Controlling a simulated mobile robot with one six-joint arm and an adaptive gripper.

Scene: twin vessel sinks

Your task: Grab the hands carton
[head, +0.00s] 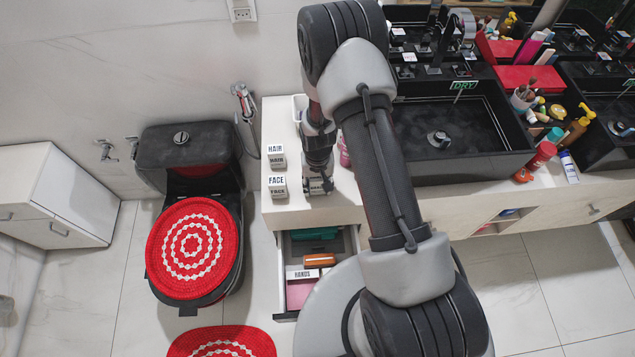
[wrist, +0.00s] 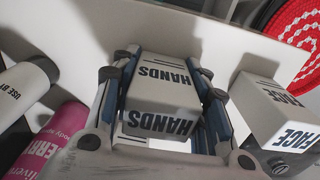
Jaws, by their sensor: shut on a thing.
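The hands carton (wrist: 162,98), a white box with black HANDS lettering on two faces, sits between the fingers of my gripper (wrist: 160,78) in the wrist view. The fingers are shut on its two sides. In the head view my gripper (head: 318,180) points down over the white counter, and the carton (head: 318,187) is mostly hidden by the fingers. I cannot tell whether its base touches the counter. The face carton (head: 277,186) stands just to its left, and also shows at the right in the wrist view (wrist: 280,112).
The hair carton (head: 276,155) stands behind the face carton. A pink bottle (wrist: 62,135) and a white bottle (wrist: 22,88) are close to the gripper's left in the wrist view. Below the counter, an open drawer (head: 288,314) holds a HANDS label (head: 302,274). Black sinks (head: 450,130) are to the right.

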